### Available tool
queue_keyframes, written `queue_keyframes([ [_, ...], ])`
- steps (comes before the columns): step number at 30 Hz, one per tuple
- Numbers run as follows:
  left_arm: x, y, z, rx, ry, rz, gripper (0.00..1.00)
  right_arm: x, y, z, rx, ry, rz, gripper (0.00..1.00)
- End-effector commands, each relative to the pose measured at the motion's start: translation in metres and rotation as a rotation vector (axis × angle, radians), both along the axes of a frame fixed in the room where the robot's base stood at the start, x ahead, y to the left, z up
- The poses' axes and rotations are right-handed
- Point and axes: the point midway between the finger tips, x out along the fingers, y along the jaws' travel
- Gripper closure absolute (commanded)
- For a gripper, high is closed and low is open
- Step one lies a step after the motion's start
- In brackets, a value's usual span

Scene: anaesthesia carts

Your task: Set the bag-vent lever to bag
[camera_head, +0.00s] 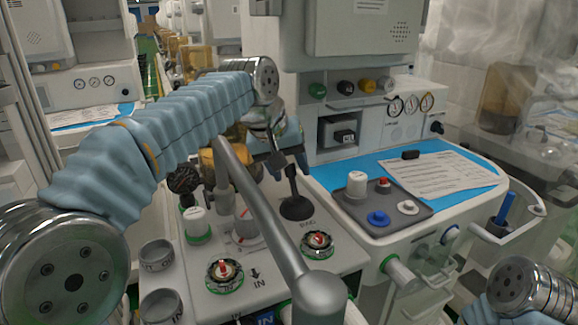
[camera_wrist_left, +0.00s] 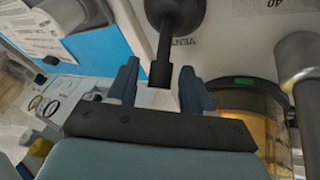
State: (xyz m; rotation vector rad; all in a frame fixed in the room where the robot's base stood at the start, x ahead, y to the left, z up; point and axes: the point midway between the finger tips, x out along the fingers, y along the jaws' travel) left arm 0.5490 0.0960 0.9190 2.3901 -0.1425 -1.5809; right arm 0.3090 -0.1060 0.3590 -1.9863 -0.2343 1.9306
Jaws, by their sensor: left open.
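The black bag-vent lever (camera_head: 292,182) rises from a round black boot (camera_head: 297,208) on the cart's light top panel. It tilts away from the label BAG (camera_head: 307,223), which is printed on its near side. In the left wrist view a label starting VENT lies beside the boot (camera_wrist_left: 178,12). My left gripper (camera_head: 283,158) is at the top of the lever, on its far side in the head view. In the left wrist view my left gripper (camera_wrist_left: 160,88) is open, with the lever's end (camera_wrist_left: 161,72) between its two fingers. Contact cannot be told. My right gripper is out of view.
A grey metal tube (camera_head: 262,210) slants across in front of the panel, close to the lever. Red-topped valves (camera_head: 317,243) and knobs stand nearby. An amber canister (camera_wrist_left: 253,122) is beside the gripper. A blue-topped shelf (camera_head: 455,165) with a paper lies right.

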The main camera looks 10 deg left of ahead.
Motion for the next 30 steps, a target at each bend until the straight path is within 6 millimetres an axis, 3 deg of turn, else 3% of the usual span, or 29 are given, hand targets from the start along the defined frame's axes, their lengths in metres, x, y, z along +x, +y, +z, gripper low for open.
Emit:
queue_keyframes([
  [6, 0.0, 0.0, 0.0, 0.0, 0.0, 0.0, 0.5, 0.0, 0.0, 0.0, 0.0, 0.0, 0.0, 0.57],
  [16, 0.0, 0.0, 0.0, 0.0, 0.0, 0.0, 0.99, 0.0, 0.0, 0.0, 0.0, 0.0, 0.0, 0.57],
  [25, -0.001, -0.001, -0.002, 0.005, -0.009, -0.001, 1.0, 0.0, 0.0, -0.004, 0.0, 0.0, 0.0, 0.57],
  [30, -0.009, -0.007, -0.005, 0.076, -0.118, -0.006, 1.0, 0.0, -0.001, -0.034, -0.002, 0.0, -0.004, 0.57],
])
